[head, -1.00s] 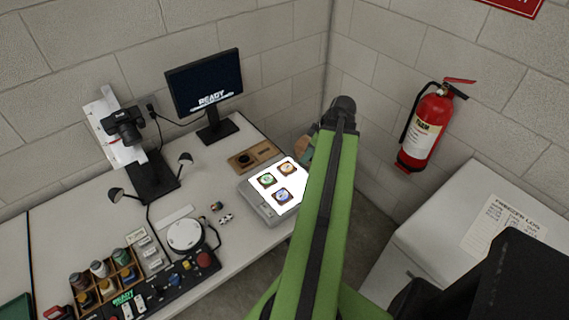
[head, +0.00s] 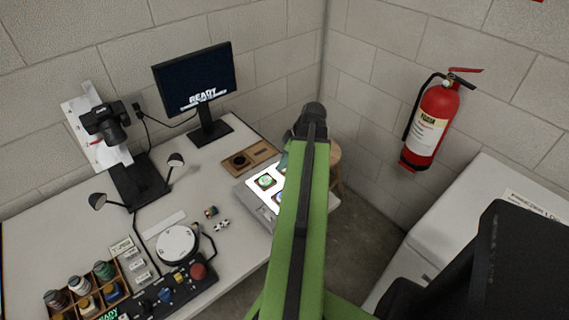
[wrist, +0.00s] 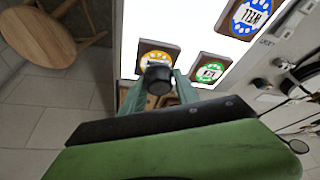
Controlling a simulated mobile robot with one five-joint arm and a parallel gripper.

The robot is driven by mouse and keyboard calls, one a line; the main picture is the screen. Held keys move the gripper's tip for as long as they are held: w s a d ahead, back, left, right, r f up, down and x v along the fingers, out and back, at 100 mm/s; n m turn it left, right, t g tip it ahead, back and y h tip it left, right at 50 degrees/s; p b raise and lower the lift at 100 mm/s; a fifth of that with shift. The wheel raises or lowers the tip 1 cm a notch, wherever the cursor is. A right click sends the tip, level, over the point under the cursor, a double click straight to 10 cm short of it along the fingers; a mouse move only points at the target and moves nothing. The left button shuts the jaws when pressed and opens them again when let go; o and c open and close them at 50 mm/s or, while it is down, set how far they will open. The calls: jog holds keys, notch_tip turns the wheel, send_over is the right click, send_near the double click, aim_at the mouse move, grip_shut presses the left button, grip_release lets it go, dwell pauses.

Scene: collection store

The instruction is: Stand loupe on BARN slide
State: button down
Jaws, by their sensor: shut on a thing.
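In the wrist view my gripper (wrist: 160,88) is shut on a small black loupe (wrist: 157,72). The loupe is over the near edge of the orange-ringed slide (wrist: 150,53) and hides part of it. I cannot tell whether it touches the slide. A green-ringed slide (wrist: 210,70) and a blue-ringed slide (wrist: 248,17) lie on the lit light box (wrist: 190,25). The slide lettering is too small or inverted to read surely.
A wooden board with a dark round recess (head: 250,158) lies behind the light box. A monitor (head: 196,78), a camera stand (head: 140,180) and a round white device (head: 177,243) stand on the desk. A wooden stool (wrist: 40,38) is beside the desk.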

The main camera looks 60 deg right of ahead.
jog(key=shift+d+f, duration=0.1)
jog(key=shift+f, duration=0.15)
jog(key=c, duration=0.9)
grip_release()
jog(key=shift+r, duration=0.1)
jog(key=shift+r, duration=0.1)
jog(key=shift+r, duration=0.3)
jog(key=p+v, duration=1.1)
jog(key=shift+s+r, duration=0.15)
jog(key=shift+r, duration=0.1)
